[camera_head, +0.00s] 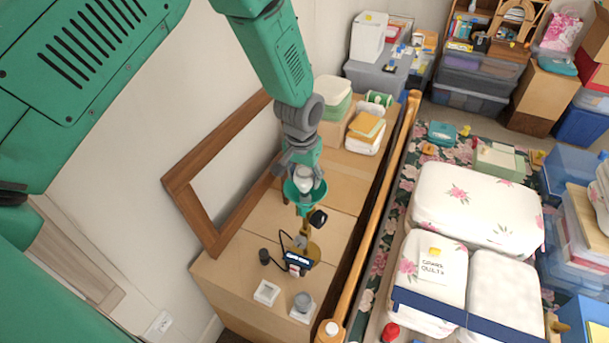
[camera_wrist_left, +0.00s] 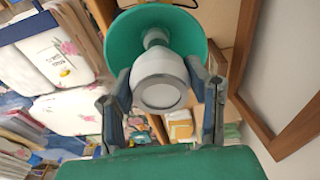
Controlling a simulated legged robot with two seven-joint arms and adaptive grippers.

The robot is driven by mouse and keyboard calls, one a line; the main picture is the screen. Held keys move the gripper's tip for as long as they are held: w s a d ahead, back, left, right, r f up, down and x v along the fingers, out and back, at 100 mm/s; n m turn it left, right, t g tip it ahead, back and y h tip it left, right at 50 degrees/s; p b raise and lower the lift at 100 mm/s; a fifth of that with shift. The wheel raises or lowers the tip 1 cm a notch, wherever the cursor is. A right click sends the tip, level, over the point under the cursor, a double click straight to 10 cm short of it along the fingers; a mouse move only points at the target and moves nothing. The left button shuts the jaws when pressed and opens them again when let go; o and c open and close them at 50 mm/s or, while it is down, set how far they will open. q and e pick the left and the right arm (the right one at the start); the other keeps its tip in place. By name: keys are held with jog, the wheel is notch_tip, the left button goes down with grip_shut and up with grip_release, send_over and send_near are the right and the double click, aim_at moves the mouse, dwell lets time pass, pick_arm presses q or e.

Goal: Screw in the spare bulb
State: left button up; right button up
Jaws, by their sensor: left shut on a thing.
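The white bulb (camera_head: 304,181) is between the fingers of my left gripper (camera_head: 303,168), which is shut on it. In the left wrist view, the bulb (camera_wrist_left: 160,80) has its round end towards the camera and its narrow neck pointing into the green lamp shade (camera_wrist_left: 192,32). The fingers (camera_wrist_left: 160,88) press on both sides of the bulb. In the head view, the shade (camera_head: 292,190) opens upward around the bulb's lower part. The socket is hidden, so I cannot tell whether the bulb touches it. My right gripper is out of view.
The lamp stands on a wooden dresser (camera_head: 235,272). A small display device (camera_head: 298,261), a white square item (camera_head: 266,293) and a grey round item (camera_head: 303,300) are near its base. A wooden frame (camera_head: 190,205) leans behind, and a bed rail (camera_head: 375,220) runs along the right.

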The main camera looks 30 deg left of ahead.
pick_arm(q)
jog(key=shift+d+f, duration=0.1)
jog(key=shift+f, duration=0.1)
jog(key=shift+f+b, duration=0.3)
jog(key=shift+f, duration=0.1)
dwell(0.3)
